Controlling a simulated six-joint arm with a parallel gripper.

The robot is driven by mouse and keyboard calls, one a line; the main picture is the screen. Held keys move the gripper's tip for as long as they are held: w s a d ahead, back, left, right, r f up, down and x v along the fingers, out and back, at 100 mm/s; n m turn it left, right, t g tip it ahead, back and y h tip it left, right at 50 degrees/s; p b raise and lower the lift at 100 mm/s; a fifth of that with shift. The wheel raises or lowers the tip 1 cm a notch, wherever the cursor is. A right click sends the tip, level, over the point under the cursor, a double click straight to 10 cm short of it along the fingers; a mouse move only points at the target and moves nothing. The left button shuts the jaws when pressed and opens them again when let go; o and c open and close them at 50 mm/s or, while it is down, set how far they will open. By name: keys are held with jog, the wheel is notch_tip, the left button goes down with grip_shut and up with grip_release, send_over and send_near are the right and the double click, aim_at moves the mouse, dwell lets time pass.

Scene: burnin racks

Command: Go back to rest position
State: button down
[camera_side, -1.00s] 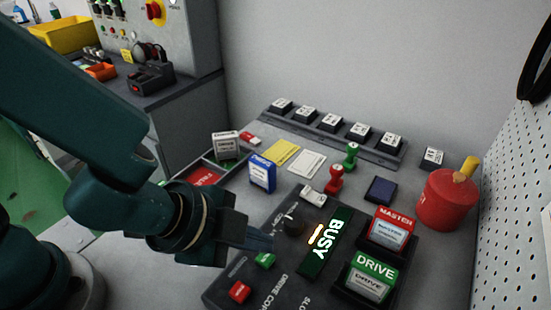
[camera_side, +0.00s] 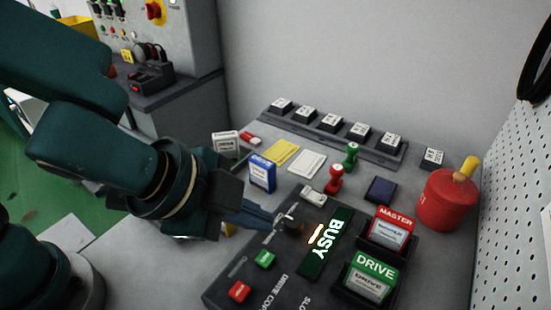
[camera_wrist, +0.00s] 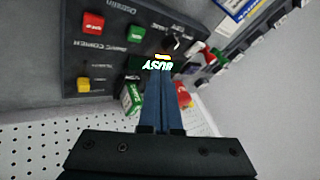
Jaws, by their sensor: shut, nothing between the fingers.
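My gripper (camera_side: 277,222) is shut and empty, with its blue fingers pointing right above the dark drive copier panel (camera_side: 236,283). Its tips are close to the dark knob (camera_side: 294,227); I cannot tell whether they touch it. In the wrist view the two blue fingers of my gripper (camera_wrist: 160,78) lie together, in front of the lit display. The display (camera_side: 319,243) reads BUSY. A red button (camera_side: 239,291) and a green button (camera_side: 265,259) sit on the panel's near left part. The MASTER cartridge (camera_side: 393,231) and DRIVE cartridge (camera_side: 371,276) stand in slots at the right.
A red container (camera_side: 447,201) stands at the right, near a pegboard wall (camera_side: 516,200). Red (camera_side: 335,180) and green (camera_side: 352,155) stamps, a blue-labelled cartridge (camera_side: 262,174) and a dark pad (camera_side: 380,190) stand behind the panel. A rack (camera_side: 390,157) with several cartridges lines the back.

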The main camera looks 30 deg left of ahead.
dwell(0.4)
jog(key=w+a+r+n+t+y, duration=0.1)
jog(key=a+r+n, duration=0.25)
jog(key=a, duration=0.35)
jog(key=w+a+r+n+t+y, duration=0.1)
jog(key=w+a+r+n+y, duration=0.1)
jog(key=a+r+n, duration=0.3)
jog(key=s+a+f+n+g, duration=0.1)
jog(key=s+a+f+n, duration=0.1)
jog(key=s, duration=0.3)
jog(key=s+a+f+n+g, duration=0.2)
jog(key=s+a+n, duration=0.1)
jog(key=s, duration=0.2)
jog(key=shift+a+f, duration=0.3)
jog(key=shift+a, duration=0.1)
